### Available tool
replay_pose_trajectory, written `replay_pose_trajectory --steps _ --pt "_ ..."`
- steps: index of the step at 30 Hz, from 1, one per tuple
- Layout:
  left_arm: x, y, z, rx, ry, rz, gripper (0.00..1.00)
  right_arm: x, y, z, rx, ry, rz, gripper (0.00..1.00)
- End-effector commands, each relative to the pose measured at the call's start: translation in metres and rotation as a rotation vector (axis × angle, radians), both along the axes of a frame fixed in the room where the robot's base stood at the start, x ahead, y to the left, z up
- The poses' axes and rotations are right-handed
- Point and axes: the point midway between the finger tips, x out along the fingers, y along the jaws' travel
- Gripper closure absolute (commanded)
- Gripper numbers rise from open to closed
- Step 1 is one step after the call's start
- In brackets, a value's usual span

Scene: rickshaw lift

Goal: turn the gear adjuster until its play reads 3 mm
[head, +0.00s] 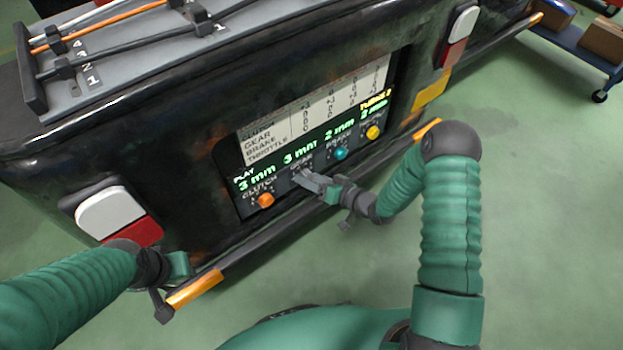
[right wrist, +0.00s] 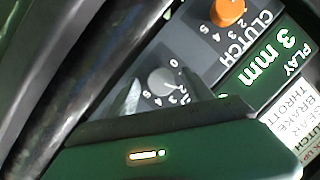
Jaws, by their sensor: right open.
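The gear adjuster is a grey knob (right wrist: 163,80) with a numbered scale, second from the left in the panel's row. In the right wrist view it sits between the two fingers of my right gripper (right wrist: 161,95), which stand apart from it. In the head view my right gripper (head: 308,180) reaches the panel from the right and covers most of the knob. The gear play readout (head: 300,155) shows 3 mm. My left gripper (head: 172,285) is at the orange end of the front bar; its fingers are not clear.
The orange clutch knob (head: 266,200) reads 3 mm. The teal brake knob (head: 341,154) and yellow throttle knob (head: 374,132) read 2 mm. A dark bar (head: 280,228) runs below the panel. A blue cart (head: 575,45) with boxes stands at the far right.

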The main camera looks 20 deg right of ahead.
Motion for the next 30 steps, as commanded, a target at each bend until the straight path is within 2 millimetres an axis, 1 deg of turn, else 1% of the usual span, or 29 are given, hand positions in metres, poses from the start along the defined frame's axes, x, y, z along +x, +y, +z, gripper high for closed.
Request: replay_pose_trajectory --steps 2,5,8,12,15,18,21,24,30 --pt "0.0 0.0 0.004 0.0 0.0 0.0 0.64 -0.005 -0.004 0.003 -0.001 0.002 -0.001 0.41" --pt "0.0 0.0 0.012 0.0 0.0 0.0 0.64 -0.019 -0.014 0.011 -0.001 0.002 -0.003 0.41" --pt "0.0 0.0 0.023 0.0 0.0 0.0 0.64 -0.04 -0.029 0.021 0.0 0.004 -0.005 0.41" --pt "0.0 0.0 0.036 0.0 0.0 0.0 0.64 -0.074 -0.052 0.033 0.0 0.004 -0.006 0.41" --pt "0.0 0.0 0.044 0.0 0.0 0.0 0.64 -0.096 -0.067 0.041 0.0 0.004 -0.007 0.41" --pt "0.0 0.0 0.05 0.0 0.0 0.0 0.64 -0.114 -0.078 0.046 0.001 0.005 -0.005 0.41" --pt "0.0 0.0 0.052 0.0 0.0 0.0 0.64 -0.126 -0.086 0.05 0.0 0.002 -0.004 0.41" --pt "0.0 0.0 0.053 0.0 0.0 0.0 0.64 -0.132 -0.089 0.051 0.001 0.002 -0.002 0.41" --pt "0.0 0.0 0.052 0.0 0.0 0.0 0.64 -0.133 -0.09 0.05 0.0 0.003 -0.002 0.41"
